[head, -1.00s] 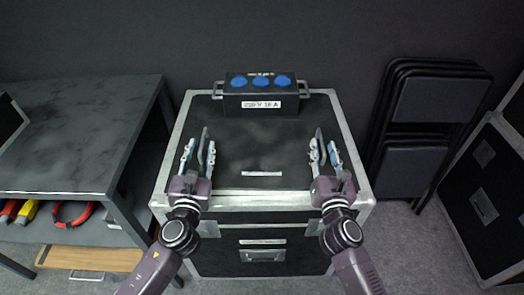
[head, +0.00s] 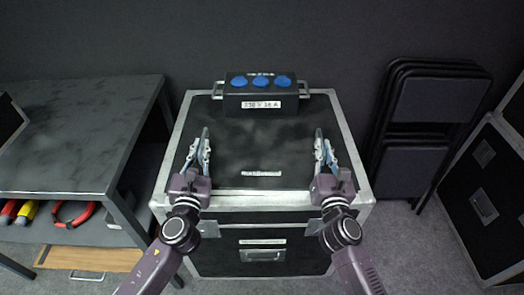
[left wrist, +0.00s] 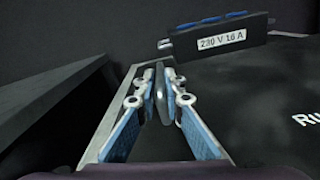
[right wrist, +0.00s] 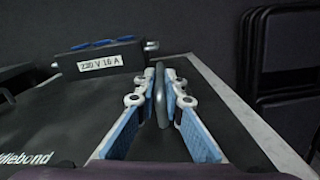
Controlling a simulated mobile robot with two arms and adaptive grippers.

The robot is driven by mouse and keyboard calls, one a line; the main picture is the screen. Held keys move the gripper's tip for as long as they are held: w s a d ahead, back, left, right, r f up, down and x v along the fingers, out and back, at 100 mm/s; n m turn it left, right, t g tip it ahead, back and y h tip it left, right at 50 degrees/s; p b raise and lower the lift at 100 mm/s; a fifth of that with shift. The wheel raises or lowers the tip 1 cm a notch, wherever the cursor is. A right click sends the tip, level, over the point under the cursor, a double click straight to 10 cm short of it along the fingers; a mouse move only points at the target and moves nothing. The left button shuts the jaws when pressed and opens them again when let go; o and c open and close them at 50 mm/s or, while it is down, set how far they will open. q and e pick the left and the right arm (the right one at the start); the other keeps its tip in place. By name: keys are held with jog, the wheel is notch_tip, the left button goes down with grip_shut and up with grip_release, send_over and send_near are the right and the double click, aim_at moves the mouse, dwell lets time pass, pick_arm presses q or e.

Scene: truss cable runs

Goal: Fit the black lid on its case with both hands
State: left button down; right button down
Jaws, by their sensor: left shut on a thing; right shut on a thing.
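The black lid (head: 250,150) has a pale metal rim and lies level over the black case (head: 234,240). I cannot tell whether it is fully seated. My left gripper (head: 204,140) is shut on the lid's left grey handle, which stands up between its fingers in the left wrist view (left wrist: 161,95). My right gripper (head: 319,140) is shut on the right grey handle, which shows between its fingers in the right wrist view (right wrist: 160,95). The fingers hide part of both handles. The case front shows latches and a recessed handle.
A black socket box (head: 261,98) with three blue caps stands at the lid's back edge. A dark table (head: 75,130) is close on the left, with coloured cables (head: 72,214) below. Folded chairs (head: 420,130) and another case (head: 485,200) stand to the right.

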pick_arm(q)
jog(key=shift+d+r, duration=0.15)
pick_arm(e)
jog(key=shift+w+d+r, duration=0.1)
jog(key=shift+d+r, duration=0.05)
jog(key=shift+r, duration=0.05)
